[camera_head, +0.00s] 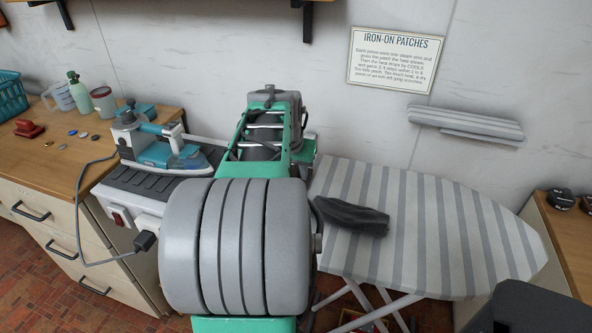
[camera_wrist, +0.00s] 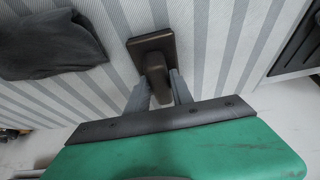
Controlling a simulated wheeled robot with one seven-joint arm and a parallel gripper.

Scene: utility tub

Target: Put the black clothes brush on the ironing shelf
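A dark brown-black object with a rectangular head and a narrow handle, which looks like the clothes brush (camera_wrist: 150,50), shows in the wrist view against the striped ironing board cover. My gripper (camera_wrist: 161,84) has one grey finger on each side of the handle, and both seem to touch it. I cannot tell whether the brush rests on the cover or is lifted. In the head view my arm hides the gripper and the brush. The striped ironing board (camera_head: 440,230) stands at the right. I cannot tell for sure which surface is the ironing shelf.
A dark cloth (camera_head: 352,216) lies on the board; it also shows in the wrist view (camera_wrist: 50,45). A steam iron (camera_head: 170,150) sits on its station at the left. A striped sleeve board (camera_head: 465,122) is on the wall. The board's right part is clear.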

